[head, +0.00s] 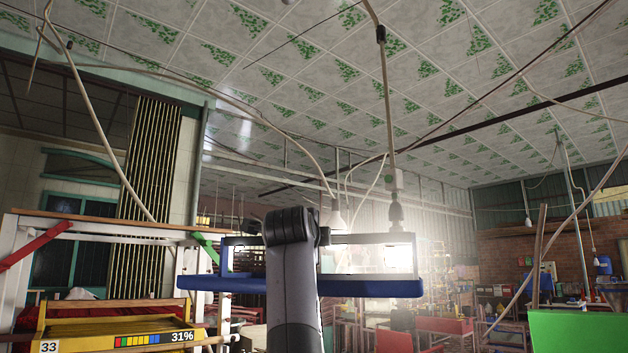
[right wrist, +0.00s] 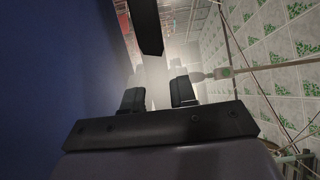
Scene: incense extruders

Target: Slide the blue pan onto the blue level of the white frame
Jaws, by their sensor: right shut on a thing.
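The blue pan (head: 375,287) is held up in mid-air across the middle of the head view, roughly level, with a slim open rim above its blue side. My right arm stands in front of its middle and hides my gripper there. In the right wrist view my right gripper (right wrist: 158,98) is shut on a part of the pan, whose blue surface (right wrist: 50,85) fills the left side. The white frame (head: 15,238) stands at the left of the head view, with a wooden top. The pan's left end overlaps its right side in the picture. I cannot make out its blue level. My left gripper is not in view.
A yellow tray-like unit (head: 110,331) marked 33 and 31% is at the lower left. Red (head: 38,245) and green (head: 207,247) slanted bars show on the frame. A green panel (head: 575,328) is at the lower right. Cables and a lamp (head: 337,220) hang near the pan.

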